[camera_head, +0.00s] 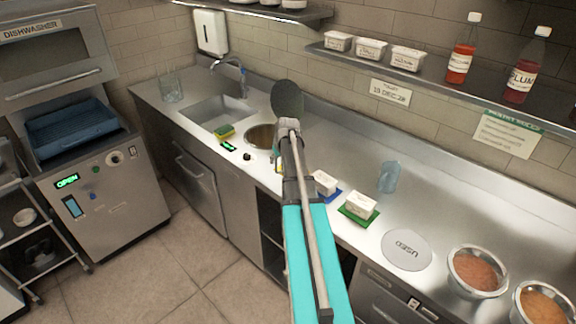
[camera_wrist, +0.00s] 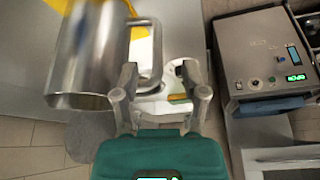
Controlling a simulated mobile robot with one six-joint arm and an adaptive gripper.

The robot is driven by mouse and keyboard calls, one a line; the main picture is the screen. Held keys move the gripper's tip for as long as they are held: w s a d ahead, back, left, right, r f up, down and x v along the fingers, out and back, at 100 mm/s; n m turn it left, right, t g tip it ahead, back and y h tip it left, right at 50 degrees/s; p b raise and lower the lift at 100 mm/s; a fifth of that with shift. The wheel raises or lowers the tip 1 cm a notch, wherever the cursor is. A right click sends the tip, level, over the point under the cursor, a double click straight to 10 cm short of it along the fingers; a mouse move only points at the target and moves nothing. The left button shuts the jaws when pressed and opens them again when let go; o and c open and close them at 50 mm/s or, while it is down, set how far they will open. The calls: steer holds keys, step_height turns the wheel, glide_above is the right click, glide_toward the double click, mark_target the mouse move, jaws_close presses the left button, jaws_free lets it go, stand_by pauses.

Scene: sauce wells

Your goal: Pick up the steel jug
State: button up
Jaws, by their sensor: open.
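The steel jug (camera_wrist: 88,55) is large at the upper left of the wrist view, with its handle (camera_wrist: 155,50) on its right side. My gripper (camera_wrist: 162,96) is open, its two fingers spread apart. The handle's lower end appears close to the left finger; I cannot tell whether they touch. In the head view my arm reaches over the counter and hides the gripper's fingers and most of what lies behind it. I cannot make out the jug there.
A round well (camera_head: 260,136) and the sink (camera_head: 215,112) are left of my arm. White tubs (camera_head: 360,205) on coloured mats, a blue translucent item (camera_head: 389,177), a grey disc (camera_head: 407,249) and a sauce bowl (camera_head: 477,271) are to its right. A shelf (camera_head: 440,82) overhangs the back.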

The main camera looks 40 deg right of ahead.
mark_target(276, 164)
steer(key=shift+b+x, duration=1.95)
steer(key=shift+x, duration=0.4)
steer(key=shift+d, duration=0.1)
jaws_close()
